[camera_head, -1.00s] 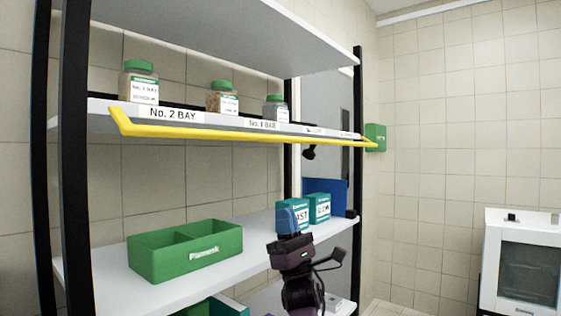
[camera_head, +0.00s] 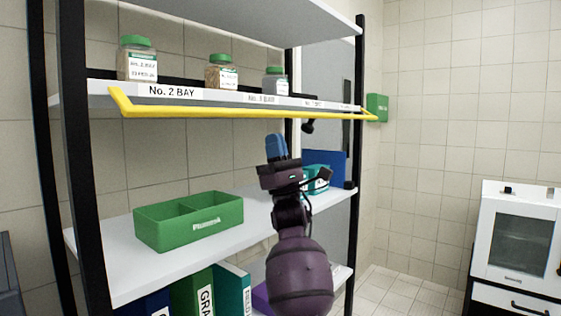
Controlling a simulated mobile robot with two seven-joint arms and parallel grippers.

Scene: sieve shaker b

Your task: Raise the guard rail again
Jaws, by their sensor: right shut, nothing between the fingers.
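The yellow guard rail (camera_head: 230,112) runs along the front of the upper shelf (camera_head: 64,101), across or just below its label strip. Its bent ends show at the left and beside the right black post. My right gripper (camera_head: 276,146) points up with its blue fingers together and empty. In the picture it is a little below the rail, right of the middle, with a visible gap between them. How far it stands in front of the rail is hard to tell. My left gripper is out of view.
Three green-lidded jars, one of them here (camera_head: 138,60), stand on the upper shelf. A green divided bin (camera_head: 188,222) and teal boxes (camera_head: 318,180), partly hidden by my arm, are on the shelf below. Binders (camera_head: 192,292) stand lower. A white cabinet (camera_head: 517,240) is at the right.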

